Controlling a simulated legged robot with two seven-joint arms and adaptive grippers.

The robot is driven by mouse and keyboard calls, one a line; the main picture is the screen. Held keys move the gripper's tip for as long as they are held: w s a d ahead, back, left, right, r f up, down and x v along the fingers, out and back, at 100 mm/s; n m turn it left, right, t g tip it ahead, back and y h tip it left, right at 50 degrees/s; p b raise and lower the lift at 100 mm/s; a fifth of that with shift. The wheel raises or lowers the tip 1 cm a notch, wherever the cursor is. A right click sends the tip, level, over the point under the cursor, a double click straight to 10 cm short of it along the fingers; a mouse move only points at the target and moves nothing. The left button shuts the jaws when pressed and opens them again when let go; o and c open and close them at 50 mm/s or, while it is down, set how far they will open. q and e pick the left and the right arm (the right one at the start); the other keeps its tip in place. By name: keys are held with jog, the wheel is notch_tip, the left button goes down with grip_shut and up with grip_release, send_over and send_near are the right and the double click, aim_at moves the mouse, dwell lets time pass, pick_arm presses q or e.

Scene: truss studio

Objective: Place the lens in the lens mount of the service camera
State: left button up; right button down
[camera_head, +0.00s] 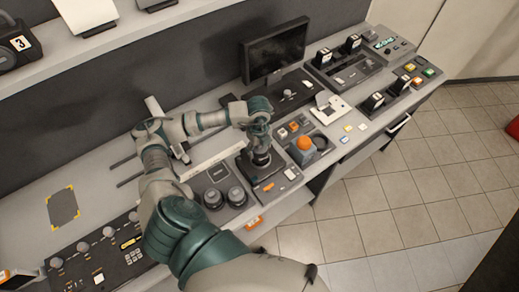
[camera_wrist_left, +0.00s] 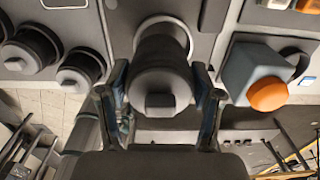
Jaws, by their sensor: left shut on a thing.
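My left gripper (camera_head: 260,128) reaches over the console from the left. Its fingers are shut on a dark cylindrical lens (camera_head: 261,157), which stands upright below them. In the left wrist view the same lens (camera_wrist_left: 160,70) sits between the two fingers of the left gripper (camera_wrist_left: 160,100), with a pale ring around its far end. I cannot tell whether the lens rests on the panel or is slightly above it. I cannot make out the service camera or its lens mount with certainty. My right gripper is not in view.
Two dark cylinders (camera_head: 225,197) stand left of the held lens. A grey box with an orange dome (camera_head: 304,143) stands close on its right. A monitor (camera_head: 274,52) rises behind. A marked dark patch (camera_head: 63,208) lies on the clear counter at left.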

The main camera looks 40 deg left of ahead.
pick_arm(q)
jog(key=shift+w+a, duration=0.1)
jog(key=shift+w, duration=0.25)
jog(key=shift+f, duration=0.2)
notch_tip(320, 180, down, 3)
jog(key=shift+r+p, duration=0.1)
jog(key=shift+p, duration=0.45)
jog(key=shift+f, duration=0.2)
jog(key=o, duration=1.7)
notch_tip(320, 180, up, 12)
jog(key=shift+r+b, duration=0.1)
jog(key=shift+b, duration=0.9)
